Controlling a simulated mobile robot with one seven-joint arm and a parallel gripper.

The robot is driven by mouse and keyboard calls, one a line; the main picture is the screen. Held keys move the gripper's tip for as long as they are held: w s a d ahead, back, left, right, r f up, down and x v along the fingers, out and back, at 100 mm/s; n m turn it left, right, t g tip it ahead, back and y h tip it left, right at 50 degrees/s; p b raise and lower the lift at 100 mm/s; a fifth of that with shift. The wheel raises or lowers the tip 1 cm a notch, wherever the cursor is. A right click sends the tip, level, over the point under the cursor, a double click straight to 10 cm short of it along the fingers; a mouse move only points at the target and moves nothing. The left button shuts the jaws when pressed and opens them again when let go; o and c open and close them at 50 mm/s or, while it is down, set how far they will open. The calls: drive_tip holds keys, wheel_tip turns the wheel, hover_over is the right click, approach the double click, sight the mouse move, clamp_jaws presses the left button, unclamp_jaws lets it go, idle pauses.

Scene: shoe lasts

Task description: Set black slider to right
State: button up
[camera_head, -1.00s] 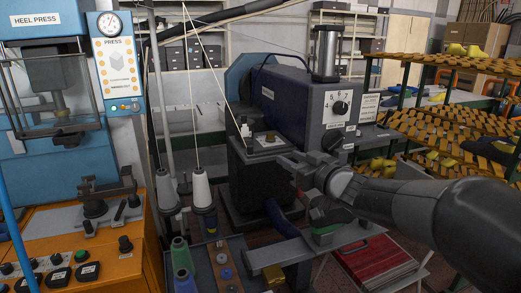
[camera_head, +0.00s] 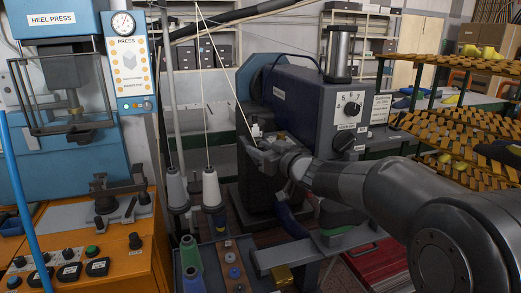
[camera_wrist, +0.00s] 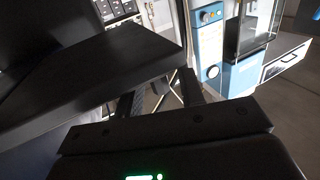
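I cannot clearly make out a black slider; the dark top (camera_head: 246,153) of the sewing machine by my gripper is partly hidden by the gripper. My gripper (camera_head: 262,153) is at that top in the head view, below the thread guide. In the wrist view my gripper's two dark fingers (camera_wrist: 160,97) stand apart with light background between them. A broad dark plate (camera_wrist: 90,75), very close, fills the left of that view and covers part of the left finger. I see nothing held. Whether the fingers touch the machine is hidden.
Thread cones (camera_head: 211,190) and taut threads stand left. The orange press base (camera_head: 125,255) is farther left.

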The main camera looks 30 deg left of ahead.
drive_tip(key=shift+a, duration=0.1)
drive_tip(key=shift+c, duration=0.5)
clamp_jaws()
